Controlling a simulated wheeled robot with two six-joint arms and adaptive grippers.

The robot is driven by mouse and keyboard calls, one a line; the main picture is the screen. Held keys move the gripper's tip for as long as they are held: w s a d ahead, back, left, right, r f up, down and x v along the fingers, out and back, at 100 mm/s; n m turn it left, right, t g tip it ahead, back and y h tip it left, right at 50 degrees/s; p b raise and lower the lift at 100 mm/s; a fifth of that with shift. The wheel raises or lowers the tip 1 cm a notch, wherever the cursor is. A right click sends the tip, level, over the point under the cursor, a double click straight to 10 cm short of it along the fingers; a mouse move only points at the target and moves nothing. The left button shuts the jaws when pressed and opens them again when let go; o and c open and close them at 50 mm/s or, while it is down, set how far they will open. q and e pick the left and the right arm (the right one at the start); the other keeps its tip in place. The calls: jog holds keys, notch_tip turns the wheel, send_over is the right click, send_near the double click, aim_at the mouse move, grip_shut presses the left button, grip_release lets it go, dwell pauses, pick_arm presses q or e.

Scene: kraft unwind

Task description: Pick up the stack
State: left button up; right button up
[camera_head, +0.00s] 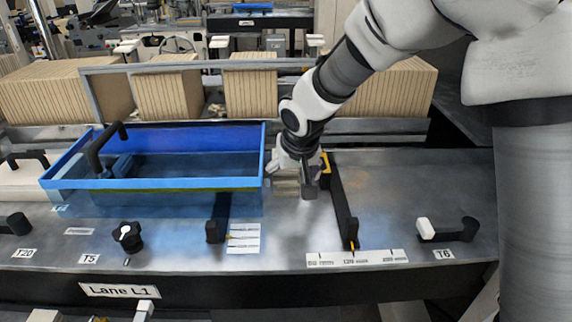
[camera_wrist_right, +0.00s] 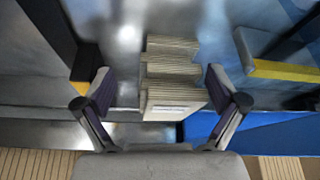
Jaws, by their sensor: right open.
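The stack (camera_head: 287,186) is a small pile of tan kraft pieces on the metal table, just right of the blue tray. In the right wrist view the stack (camera_wrist_right: 172,80) shows as several layered tan blocks with a white label on the nearest one. My right gripper (camera_head: 292,180) is over the stack, pointing down, and hides part of it. In the wrist view its open fingers (camera_wrist_right: 163,88) stand on either side of the stack, with a gap on both sides. My left gripper is not in view.
A blue tray (camera_head: 155,184) stands close left of the stack. A black bar guide (camera_head: 341,205) lies close right, with a ruler strip (camera_head: 356,258) in front. Rows of tan kraft boards (camera_head: 250,90) stand behind. The table right of the guide is mostly clear.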

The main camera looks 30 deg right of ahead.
jog(key=w+p, duration=0.1)
jog(key=w, duration=0.1)
jog(key=w+d+p, duration=0.1)
jog(key=w, duration=0.1)
jog(key=shift+w+f, duration=0.15)
jog(key=shift+w, duration=0.2)
jog(key=shift+w+d+f, duration=0.15)
jog(key=shift+w+f, duration=0.1)
jog(key=shift+f, duration=0.2)
jog(key=shift+s+r, duration=0.1)
jog(key=shift+s, duration=0.05)
jog(key=c, duration=1.4)
